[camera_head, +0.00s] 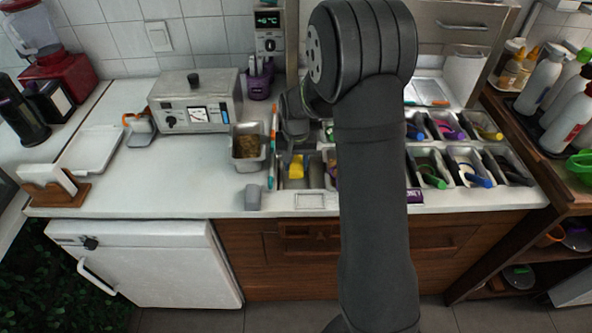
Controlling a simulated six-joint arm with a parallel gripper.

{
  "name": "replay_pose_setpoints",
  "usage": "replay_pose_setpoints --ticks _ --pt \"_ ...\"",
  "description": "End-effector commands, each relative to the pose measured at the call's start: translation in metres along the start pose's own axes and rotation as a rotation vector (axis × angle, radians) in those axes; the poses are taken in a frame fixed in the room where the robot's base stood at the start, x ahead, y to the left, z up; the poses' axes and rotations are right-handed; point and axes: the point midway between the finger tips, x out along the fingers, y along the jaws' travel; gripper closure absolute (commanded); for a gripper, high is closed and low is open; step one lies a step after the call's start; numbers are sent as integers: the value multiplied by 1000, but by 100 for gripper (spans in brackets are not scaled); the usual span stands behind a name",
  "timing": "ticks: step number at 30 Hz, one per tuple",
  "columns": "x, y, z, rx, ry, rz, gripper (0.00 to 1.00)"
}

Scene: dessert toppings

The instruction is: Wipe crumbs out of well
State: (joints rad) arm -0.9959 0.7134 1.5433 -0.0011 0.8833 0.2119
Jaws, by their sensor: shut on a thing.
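My gripper (295,150) reaches down at the middle of the counter, left of my arm. It is shut on a small yellow block (296,168), which looks like a sponge. The yellow block is held in or just above a metal well (284,182) at the front left of the row of inset wells. I cannot tell whether it touches the well's floor. Crumbs are too small to make out. My arm hides part of the wells to the right.
A metal pan (264,163) with brown contents stands left of the well, beside a thin orange and blue stick (272,150). A grey block (254,197) sits at the counter's front. Wells with coloured-handled tools (465,168) lie right of my arm. The left-front counter (170,185) is clear.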

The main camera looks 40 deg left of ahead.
Motion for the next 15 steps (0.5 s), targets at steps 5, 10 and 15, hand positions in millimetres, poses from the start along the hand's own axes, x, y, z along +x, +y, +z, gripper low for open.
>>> replay_pose_setpoints --ticks 5,10,15 --pt "-23 0 0 0 2 0 84" --pt "-43 0 0 0 2 -1 84" --pt "-61 0 0 0 2 0 84"
